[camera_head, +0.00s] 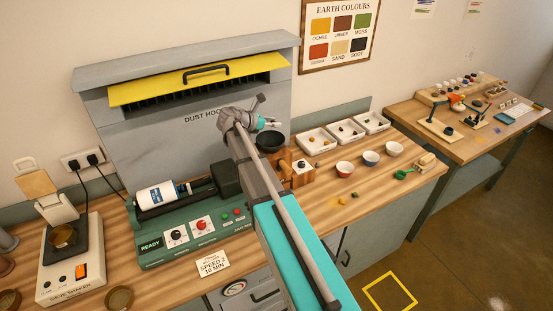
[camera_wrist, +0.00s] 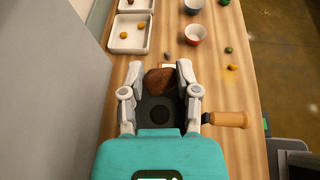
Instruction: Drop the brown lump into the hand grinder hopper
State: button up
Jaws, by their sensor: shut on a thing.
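The brown lump (camera_wrist: 159,80) is pinched between the two fingertips of my gripper (camera_wrist: 161,72) in the wrist view. The dark hopper (camera_wrist: 158,118) of the hand grinder shows below and between the fingers, with a round hole in its middle. The lump appears over the hopper's far part, apart from the centre hole; its height above the hopper is hard to judge. The grinder's wooden crank handle (camera_wrist: 226,119) sticks out to the right. In the head view the black hopper (camera_head: 271,141) stands beside my gripper (camera_head: 266,122); the lump cannot be made out there.
White trays (camera_head: 317,140) with small lumps lie behind the grinder.

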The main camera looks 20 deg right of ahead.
aim_at(274, 134)
jog(key=shift+d+f, duration=0.1)
jog(key=shift+d, duration=0.1)
dwell(0.4)
jog(key=shift+f+b, duration=2.8)
jog(key=shift+b, duration=0.25)
jog(key=o, duration=1)
jog(key=shift+r, duration=0.15)
